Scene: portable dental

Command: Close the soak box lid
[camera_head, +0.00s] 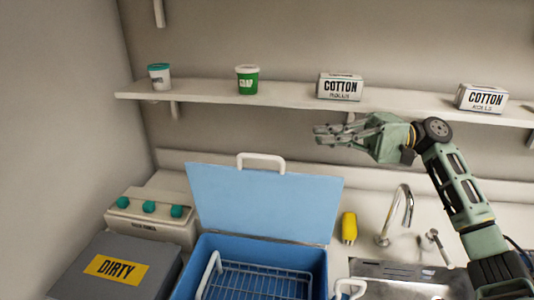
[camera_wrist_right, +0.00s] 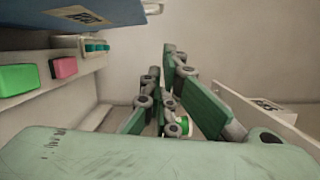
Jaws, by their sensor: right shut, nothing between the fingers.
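The soak box (camera_head: 310,262) is a blue box with a white wire rack (camera_head: 258,281) inside. Its light blue lid (camera_head: 262,203) stands open, raised at the back of the box, with a white handle (camera_head: 261,160) on its top edge. My right gripper (camera_head: 322,134) is shut and empty, pointing left, above and to the right of the lid and apart from it, in front of the shelf. Its fingers (camera_wrist_right: 165,100) also show in the wrist view. My left gripper is not in view.
A shelf (camera_head: 215,92) carries a white cup (camera_head: 159,78), a green cup (camera_head: 247,80) and two cotton rolls boxes (camera_head: 340,87). Left of the soak box are a grey DIRTY box (camera_head: 75,275) and a unit with teal knobs (camera_head: 150,222). Right are a yellow bottle (camera_head: 349,228) and a faucet (camera_head: 398,214).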

